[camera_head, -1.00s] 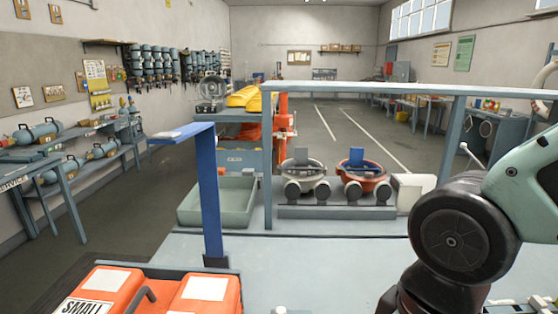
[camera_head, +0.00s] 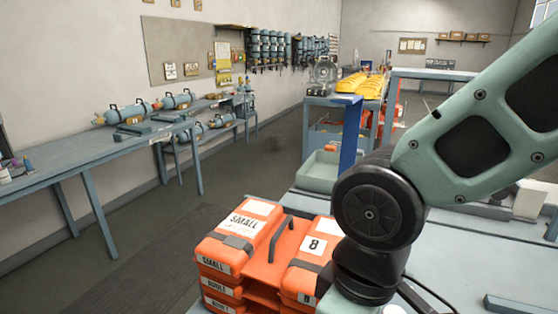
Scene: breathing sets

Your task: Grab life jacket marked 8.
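The life jacket marked 8 (camera_head: 304,262) is orange with a black 8 on a white patch. It lies on top of a stack at the front of the bench, beside an orange part lettered SMALL (camera_head: 243,228). Lower layers show the word ADULT. A dark strap or handle arches between the two orange halves. My arm crosses the right side, and its dark joint hides the right part of the jacket. My gripper is not in view.
The bench top (camera_head: 460,250) is light blue-grey, with a blue post (camera_head: 350,135) and a green tray (camera_head: 317,172) behind the stack. A long table with air cylinders (camera_head: 122,115) stands along the left wall. Open floor lies between them.

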